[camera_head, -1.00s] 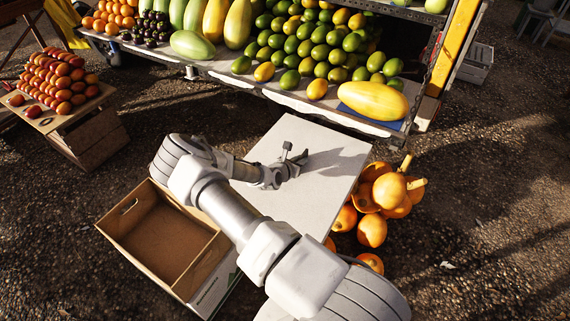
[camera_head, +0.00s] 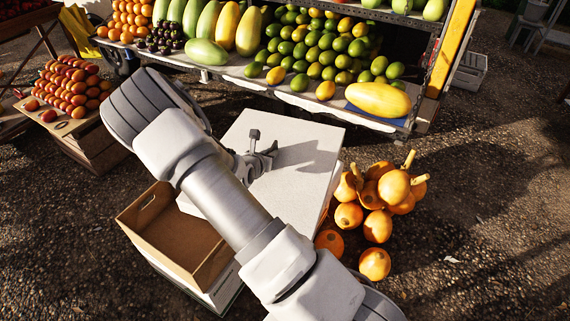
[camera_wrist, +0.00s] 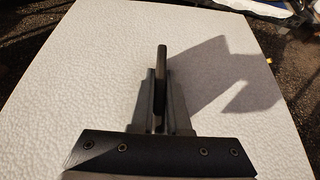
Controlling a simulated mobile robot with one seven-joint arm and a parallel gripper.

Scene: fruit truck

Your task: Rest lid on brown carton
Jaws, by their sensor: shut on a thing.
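The lid is a large white, textured flat panel (camera_head: 300,150) in the head view. It fills most of the wrist view (camera_wrist: 70,90). My gripper (camera_head: 262,158) is over the lid, shut on a thin dark upright piece that looks like its handle (camera_wrist: 161,70). The open brown carton (camera_head: 150,232) stands on the left, and its inside looks empty. The lid's left part reaches close to the carton's far right corner. My arm hides much of the lid and the carton's right side, so I cannot tell whether they touch.
A pale surface (camera_head: 336,190) shows below the lid's right edge. Orange gourds (camera_head: 378,225) lie to its right. The fruit stall's shelf (camera_head: 225,72) runs behind, with a big yellow melon (camera_head: 378,99). A crate of red fruit (camera_head: 92,150) stands far left. Gravel is clear at the right.

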